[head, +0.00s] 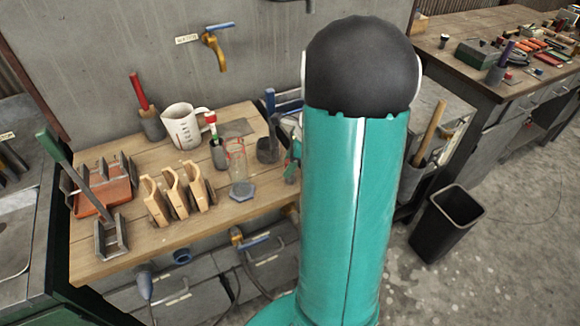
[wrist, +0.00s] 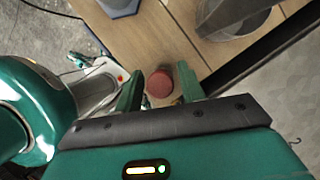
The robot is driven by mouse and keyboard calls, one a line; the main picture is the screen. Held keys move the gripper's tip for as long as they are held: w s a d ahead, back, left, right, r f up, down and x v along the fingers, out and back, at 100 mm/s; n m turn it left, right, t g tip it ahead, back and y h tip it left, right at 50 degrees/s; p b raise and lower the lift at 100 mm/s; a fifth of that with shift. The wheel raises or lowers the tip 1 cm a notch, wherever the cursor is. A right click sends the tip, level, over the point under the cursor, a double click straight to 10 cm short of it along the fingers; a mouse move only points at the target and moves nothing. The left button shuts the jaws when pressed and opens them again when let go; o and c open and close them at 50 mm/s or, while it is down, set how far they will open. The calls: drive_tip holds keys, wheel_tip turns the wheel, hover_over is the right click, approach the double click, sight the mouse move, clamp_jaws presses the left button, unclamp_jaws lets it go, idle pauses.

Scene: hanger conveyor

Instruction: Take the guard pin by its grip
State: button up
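A small red round thing (wrist: 158,83), which looks like the top of the guard pin's grip, lies between my gripper's fingertips (wrist: 162,90) in the wrist view. The fingers are apart, with a narrow gap on each side of it. In the head view my gripper (head: 293,158) is at the bench's right edge, mostly hidden behind my teal arm. The rest of the pin is hidden.
The wooden bench (head: 215,225) holds a white jug (head: 183,127), a clear cylinder (head: 239,170) on a hexagonal base, a dark holder (head: 268,150) close left of my gripper, and wooden racks (head: 178,190). A black bin (head: 446,222) stands on the floor at right.

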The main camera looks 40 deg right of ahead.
drive_tip(key=c, duration=0.6)
wheel_tip(320, 180, up, 10)
drive_tip(key=shift+r, duration=0.1)
